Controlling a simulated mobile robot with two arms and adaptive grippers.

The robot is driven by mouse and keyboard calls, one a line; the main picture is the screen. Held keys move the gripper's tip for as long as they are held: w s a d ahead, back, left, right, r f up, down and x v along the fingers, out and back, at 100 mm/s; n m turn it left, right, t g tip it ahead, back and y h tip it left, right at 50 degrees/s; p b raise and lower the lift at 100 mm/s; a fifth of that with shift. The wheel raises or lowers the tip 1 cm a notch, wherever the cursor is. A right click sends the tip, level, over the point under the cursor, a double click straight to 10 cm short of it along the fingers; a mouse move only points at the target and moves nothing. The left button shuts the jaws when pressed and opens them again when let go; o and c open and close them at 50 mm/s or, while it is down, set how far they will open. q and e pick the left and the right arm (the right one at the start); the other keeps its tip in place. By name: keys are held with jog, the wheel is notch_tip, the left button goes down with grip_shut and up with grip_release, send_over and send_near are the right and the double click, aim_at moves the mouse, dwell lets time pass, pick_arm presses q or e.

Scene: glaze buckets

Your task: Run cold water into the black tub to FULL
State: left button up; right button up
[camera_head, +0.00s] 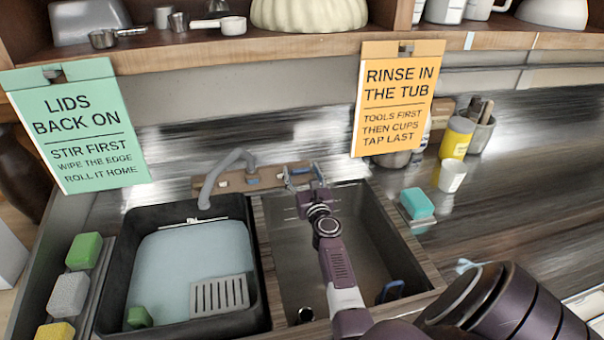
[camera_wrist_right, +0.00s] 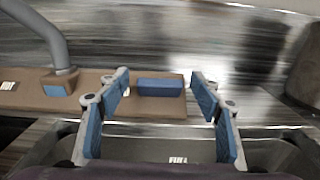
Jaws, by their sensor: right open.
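The black tub (camera_head: 262,290) stands in the left basin, holding pale blue water (camera_head: 190,262). A white mark (camera_head: 193,220) shows on its far inner wall, just above the water's far edge; its lettering is too small to read. The grey spout (camera_head: 228,165) bends over the tub's back edge; I make out no stream. My right gripper (camera_head: 303,182) is at the brown tap deck (camera_head: 232,182), behind the right basin. In the right wrist view my right gripper (camera_wrist_right: 160,84) is open, its fingers either side of a blue tap handle (camera_wrist_right: 160,88), apart from it. My left gripper is out of view.
A grey slotted piece (camera_head: 220,296) and a green sponge (camera_head: 139,317) are in the tub. The right basin (camera_head: 285,245) shows no water. Several sponges (camera_head: 69,295) lie left. A hanging orange sign (camera_head: 398,98) and a teal block (camera_head: 417,203) are to the right.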

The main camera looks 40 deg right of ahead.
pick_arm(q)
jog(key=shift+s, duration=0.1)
pick_arm(e)
jog(key=c, duration=1.2)
jog(key=shift+o, duration=0.2)
jog(key=n+y, duration=0.2)
jog(key=n+t+y, duration=0.1)
jog(key=n, duration=0.1)
jog(key=shift+s+d+f+b, duration=0.1)
jog(key=shift+d+b, duration=0.15)
jog(key=shift+b, duration=0.05)
jog(key=shift+n+y+b, duration=0.5)
jog(key=shift+n+y, duration=1)
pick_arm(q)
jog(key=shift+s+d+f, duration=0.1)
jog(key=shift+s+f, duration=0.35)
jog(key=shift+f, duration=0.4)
pick_arm(e)
jog(key=shift+a, duration=0.1)
jog(key=o, duration=1.2)
jog(key=shift+c, duration=0.2)
